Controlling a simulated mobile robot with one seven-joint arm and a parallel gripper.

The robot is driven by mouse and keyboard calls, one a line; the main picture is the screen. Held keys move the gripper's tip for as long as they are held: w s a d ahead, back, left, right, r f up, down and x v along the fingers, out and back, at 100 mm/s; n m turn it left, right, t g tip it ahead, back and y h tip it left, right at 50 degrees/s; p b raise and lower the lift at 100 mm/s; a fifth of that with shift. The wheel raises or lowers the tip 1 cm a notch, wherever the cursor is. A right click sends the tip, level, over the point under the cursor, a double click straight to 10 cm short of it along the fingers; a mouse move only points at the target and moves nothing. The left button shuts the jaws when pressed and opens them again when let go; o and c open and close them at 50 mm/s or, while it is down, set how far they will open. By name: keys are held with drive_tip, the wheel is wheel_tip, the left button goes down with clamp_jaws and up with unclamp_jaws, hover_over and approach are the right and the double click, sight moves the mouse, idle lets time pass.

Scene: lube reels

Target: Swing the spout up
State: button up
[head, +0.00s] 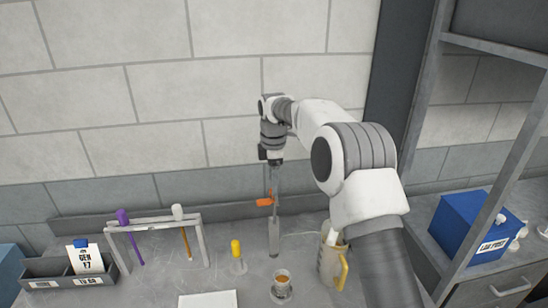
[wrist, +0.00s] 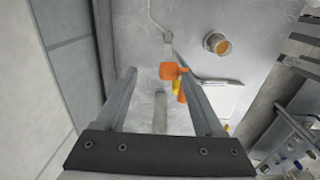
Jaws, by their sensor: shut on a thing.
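A grey metal post (head: 274,238) stands upright on the bench below my gripper, with an orange piece (head: 265,202) near its upper end. I take this to be the spout and its grip, though the pivot is not clear. My gripper (head: 270,194) points straight down at the orange piece, its jaws shut on it. In the wrist view, the orange piece (wrist: 169,71) shows at the fingertips of my gripper (wrist: 157,74), close to the right finger. The exact contact is partly hidden.
A small cup of amber contents (head: 282,277) stands in front of the post. A yellow-handled jug (head: 332,262) is close on the right. A yellow-capped item (head: 236,250) and a rack (head: 155,223) with purple and white tools are left. A brick wall (head: 200,90) rises behind.

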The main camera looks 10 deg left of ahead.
drive_tip(key=shift+w+d+r+b, duration=0.15)
drive_tip(key=shift+r+b, duration=0.3)
drive_tip(key=shift+r, duration=0.2)
wheel_tip(320, 180, up, 16)
drive_tip(key=s+p, duration=0.1)
drive_tip(key=shift+s+p, duration=0.15)
drive_tip(key=shift+p, duration=0.15)
drive_tip(key=shift+r, duration=0.1)
